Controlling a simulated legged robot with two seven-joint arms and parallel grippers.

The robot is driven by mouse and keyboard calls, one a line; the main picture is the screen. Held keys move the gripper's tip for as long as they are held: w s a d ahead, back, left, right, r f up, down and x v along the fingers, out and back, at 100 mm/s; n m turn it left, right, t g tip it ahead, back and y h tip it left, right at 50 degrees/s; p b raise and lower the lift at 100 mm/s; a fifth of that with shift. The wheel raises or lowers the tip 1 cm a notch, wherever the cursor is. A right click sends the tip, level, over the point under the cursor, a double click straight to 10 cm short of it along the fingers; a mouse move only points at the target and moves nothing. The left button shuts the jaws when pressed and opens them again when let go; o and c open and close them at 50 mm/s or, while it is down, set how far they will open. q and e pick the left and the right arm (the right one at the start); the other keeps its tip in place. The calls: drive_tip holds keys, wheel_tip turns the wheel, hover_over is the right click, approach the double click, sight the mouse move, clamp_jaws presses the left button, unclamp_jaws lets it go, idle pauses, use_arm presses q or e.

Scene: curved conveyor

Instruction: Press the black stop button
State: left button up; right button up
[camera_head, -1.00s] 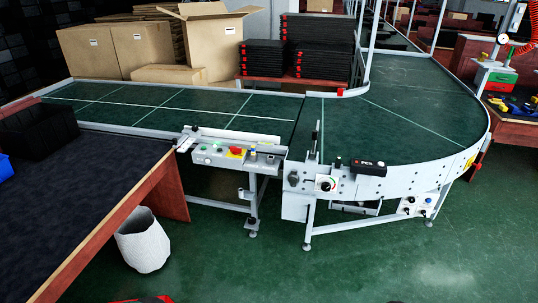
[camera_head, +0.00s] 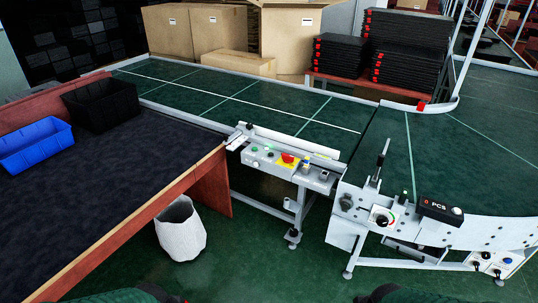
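The grey control panel (camera_head: 284,166) is fixed to the near side of the straight conveyor, right of the dark table. It carries a lit green button (camera_head: 254,164), a red mushroom button on a yellow plate (camera_head: 288,158) and a blue-topped part (camera_head: 306,164). A small dark-topped part (camera_head: 323,176) sits at its right end. I cannot tell for sure which one is the black stop button. Neither of my grippers is in view. Dark shapes at the bottom edge may be parts of my body.
A dark-topped table (camera_head: 90,190) fills the left, with a blue bin (camera_head: 36,148) and a black bin (camera_head: 100,106). A white wastebasket (camera_head: 181,232) stands on the floor below. The curved conveyor (camera_head: 450,150) bends right, with a black PCS box (camera_head: 440,210). Green floor is clear in front.

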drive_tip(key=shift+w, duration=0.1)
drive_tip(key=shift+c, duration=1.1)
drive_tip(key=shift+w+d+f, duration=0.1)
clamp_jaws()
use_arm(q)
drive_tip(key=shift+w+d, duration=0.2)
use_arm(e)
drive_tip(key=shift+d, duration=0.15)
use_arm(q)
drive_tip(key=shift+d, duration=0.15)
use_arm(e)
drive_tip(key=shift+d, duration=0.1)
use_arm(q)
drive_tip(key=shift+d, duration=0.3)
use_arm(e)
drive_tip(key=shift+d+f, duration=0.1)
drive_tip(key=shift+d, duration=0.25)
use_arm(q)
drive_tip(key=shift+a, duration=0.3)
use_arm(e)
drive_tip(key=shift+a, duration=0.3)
